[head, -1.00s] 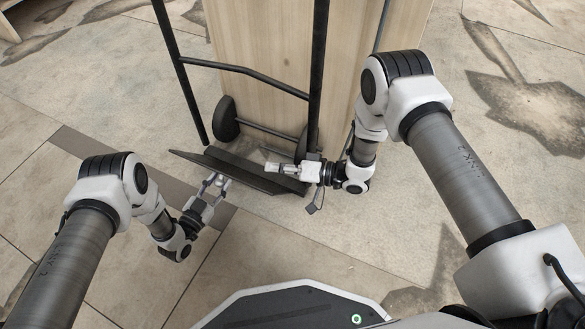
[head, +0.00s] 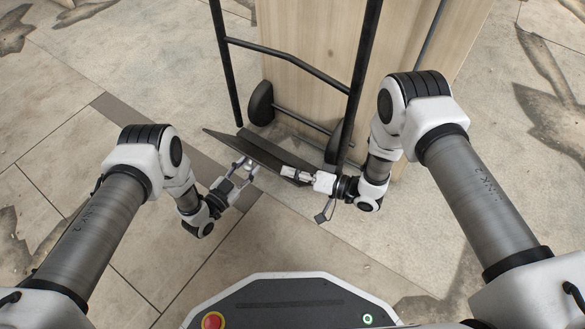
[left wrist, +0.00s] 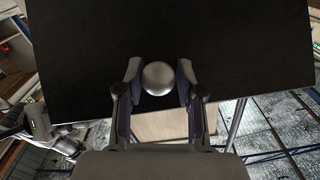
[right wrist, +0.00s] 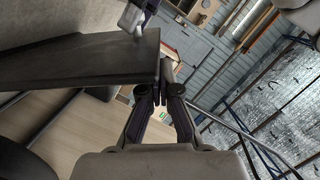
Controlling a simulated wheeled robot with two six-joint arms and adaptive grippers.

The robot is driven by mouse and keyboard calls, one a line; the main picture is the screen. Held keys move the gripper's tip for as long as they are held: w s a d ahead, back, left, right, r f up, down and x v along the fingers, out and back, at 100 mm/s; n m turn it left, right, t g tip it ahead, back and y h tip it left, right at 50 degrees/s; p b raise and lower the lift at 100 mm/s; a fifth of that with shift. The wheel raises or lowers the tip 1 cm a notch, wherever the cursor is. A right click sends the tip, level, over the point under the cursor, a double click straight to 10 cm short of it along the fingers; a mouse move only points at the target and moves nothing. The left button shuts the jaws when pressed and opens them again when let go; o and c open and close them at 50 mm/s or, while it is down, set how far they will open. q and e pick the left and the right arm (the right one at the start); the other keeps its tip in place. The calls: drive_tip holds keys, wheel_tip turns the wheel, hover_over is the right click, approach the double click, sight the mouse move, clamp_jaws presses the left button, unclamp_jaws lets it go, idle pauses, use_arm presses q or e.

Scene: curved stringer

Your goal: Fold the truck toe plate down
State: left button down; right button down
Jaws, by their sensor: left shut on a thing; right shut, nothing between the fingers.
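The black toe plate (head: 232,143) is at the foot of the hand truck and slopes, not flat on the floor. It also shows as a dark panel in the left wrist view (left wrist: 220,40) and edge-on in the right wrist view (right wrist: 80,68). My left gripper (head: 244,163) is shut on a round silver knob (left wrist: 158,78) on the plate's face. My right gripper (head: 287,172) is shut and empty at the plate's right end. In the right wrist view its closed fingertips (right wrist: 168,84) are close to the plate's edge; I cannot tell whether they touch.
The truck's black frame (head: 288,60) stands behind the plate, with a wheel (head: 261,102) at its left. A tall wooden box (head: 310,35) stands behind the frame. Tiled floor (head: 60,150) is clear at the left and in front.

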use_arm(q)
drive_tip(key=c, duration=0.8)
unclamp_jaws()
drive_tip(key=shift+w+d+r, duration=0.1)
drive_tip(key=shift+d, duration=0.35)
use_arm(e)
drive_tip(key=shift+s+a+f, duration=0.15)
drive_tip(key=shift+s+f, duration=0.15)
drive_tip(key=shift+s, duration=0.05)
use_arm(q)
drive_tip(key=shift+w, duration=0.1)
use_arm(e)
drive_tip(key=shift+f, duration=0.1)
use_arm(q)
drive_tip(key=shift+a+r, duration=0.1)
